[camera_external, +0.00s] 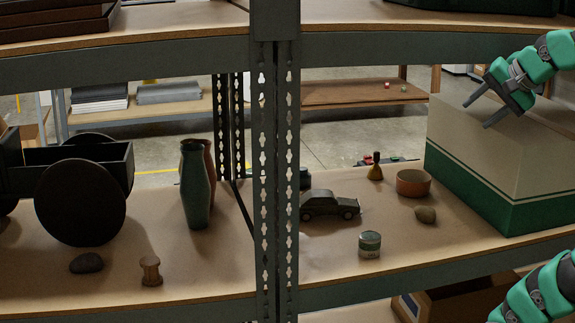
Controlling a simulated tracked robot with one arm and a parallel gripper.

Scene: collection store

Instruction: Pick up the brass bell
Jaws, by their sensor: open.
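The brass bell (375,172) looks like the small yellowish item with a dark upright handle, standing on the right-hand shelf toward its back edge. An orange-brown bowl is just right of it. My gripper (474,114) is at the upper right, in front of the large box, its two dark fingers apart and pointing down-left. It is empty and well above and to the right of the bell. Nothing hides the bell.
The shelf also holds a bowl (413,183), a stone (426,214), a small tin (369,245), a dark toy car (329,205) and a green-and-cream box (495,165). A perforated metal post (276,170) divides the shelves. Vases (194,185) stand left of it.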

